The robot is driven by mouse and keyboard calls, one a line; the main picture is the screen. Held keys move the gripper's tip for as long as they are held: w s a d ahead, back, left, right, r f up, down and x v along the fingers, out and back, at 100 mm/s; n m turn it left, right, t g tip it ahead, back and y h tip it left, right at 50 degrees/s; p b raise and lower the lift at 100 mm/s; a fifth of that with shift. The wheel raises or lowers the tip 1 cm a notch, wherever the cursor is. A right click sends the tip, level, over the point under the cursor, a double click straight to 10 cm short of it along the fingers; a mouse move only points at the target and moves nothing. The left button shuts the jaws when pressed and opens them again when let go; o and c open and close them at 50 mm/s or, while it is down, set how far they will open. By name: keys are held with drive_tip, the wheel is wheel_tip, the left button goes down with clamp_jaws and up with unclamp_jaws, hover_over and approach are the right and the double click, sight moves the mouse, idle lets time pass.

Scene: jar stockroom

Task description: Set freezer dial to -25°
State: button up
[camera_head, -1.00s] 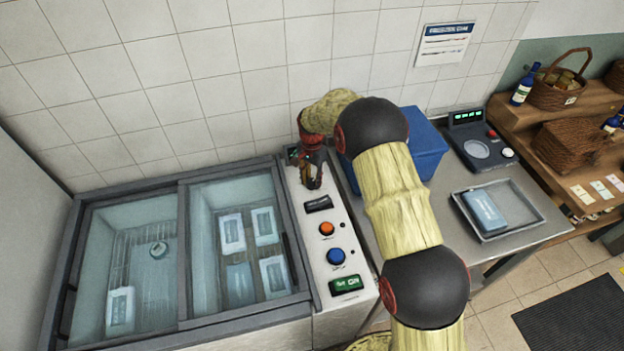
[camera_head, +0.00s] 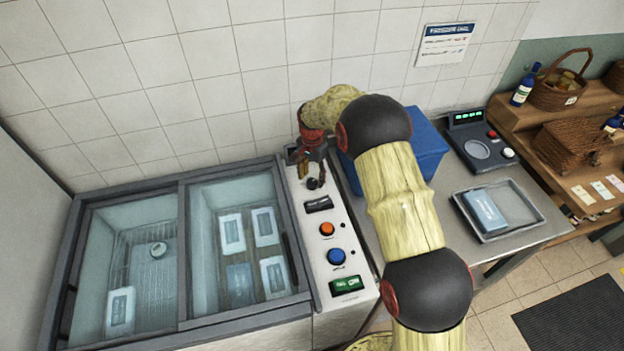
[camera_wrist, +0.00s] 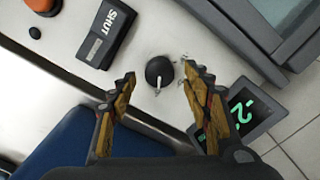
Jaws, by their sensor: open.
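The freezer dial (camera_wrist: 160,72) is a small round black knob with a pale pointer, on the white control panel (camera_head: 308,232). In the wrist view the pointer points down toward my gripper. In the head view the dial (camera_head: 313,184) shows just below my gripper (camera_head: 311,178). My gripper (camera_wrist: 160,82) is open, its two yellow-brown fingers apart on either side near the dial, and holds nothing. A small display (camera_wrist: 243,110) beside the right finger shows green characters starting "-2"; the rest is hidden by the finger or cut off.
A black SHUT label block (camera_wrist: 105,33), an orange button (camera_head: 327,229), a blue button (camera_head: 336,256) and a green switch (camera_head: 347,284) share the panel. The glass-lidded freezer (camera_head: 182,255) is left. A blue bin (camera_head: 427,150) stands close at right.

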sight(312, 181)
wheel_tip(312, 181, up, 10)
idle(0.4)
drive_tip(key=shift+r, duration=0.1)
drive_tip(key=s+d+f+n+g, duration=0.1)
drive_tip(key=s+d+n, duration=0.1)
drive_tip(key=s+n, duration=0.45)
drive_tip(key=s+d+r+t, duration=0.2)
drive_tip(key=s+d+r, duration=0.2)
drive_tip(key=s+r, duration=0.3)
drive_tip(key=s+d+r+n+t+b, duration=0.1)
drive_tip(key=s+d+r, duration=0.3)
drive_tip(key=s, duration=1.2)
drive_tip(key=s+d+r+n+t, duration=0.1)
drive_tip(key=s+d+r+t, duration=0.2)
drive_tip(key=s+r, duration=0.8)
drive_tip(key=shift+s+d+r+t+b, duration=0.25)
drive_tip(key=shift+d+t+b, duration=0.05)
drive_tip(key=shift+d, duration=0.35)
